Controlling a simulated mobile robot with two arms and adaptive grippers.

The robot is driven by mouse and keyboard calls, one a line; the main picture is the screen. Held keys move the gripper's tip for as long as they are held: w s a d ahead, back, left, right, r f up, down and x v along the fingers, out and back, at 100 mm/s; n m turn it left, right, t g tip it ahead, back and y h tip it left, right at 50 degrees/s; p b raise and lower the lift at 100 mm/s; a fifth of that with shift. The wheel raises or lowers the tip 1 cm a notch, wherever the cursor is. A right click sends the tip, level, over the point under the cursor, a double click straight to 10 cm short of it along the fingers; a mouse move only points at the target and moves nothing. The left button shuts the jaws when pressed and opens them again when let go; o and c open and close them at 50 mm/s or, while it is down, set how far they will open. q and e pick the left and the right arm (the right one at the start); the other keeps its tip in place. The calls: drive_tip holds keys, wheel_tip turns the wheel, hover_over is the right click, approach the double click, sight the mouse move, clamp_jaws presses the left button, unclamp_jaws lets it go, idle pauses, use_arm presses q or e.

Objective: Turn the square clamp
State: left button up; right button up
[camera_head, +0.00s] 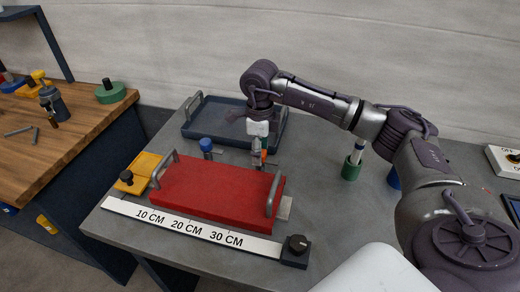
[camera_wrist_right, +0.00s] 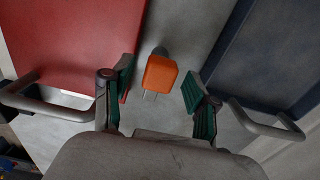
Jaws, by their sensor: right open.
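An orange block with rounded corners (camera_wrist_right: 160,74), which looks like the square clamp, stands between my right fingers in the wrist view. A grey part shows behind it, and its base is not clear. My right gripper (camera_head: 258,158) is open and points down just behind the red slab (camera_head: 215,192). Its green-padded fingers stand on either side of the orange block, with a visible gap on each side. In the head view only a little orange shows at the fingertips. My left gripper is not in view.
The red slab has two grey handles. A dark blue tray (camera_head: 192,130) lies behind my gripper and a blue knob (camera_head: 206,146) stands to its left. A white ruler (camera_head: 185,226) runs along the front. A green-based post (camera_head: 351,170) stands to the right.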

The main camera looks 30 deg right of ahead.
wheel_tip(320, 180, up, 12)
idle(0.6)
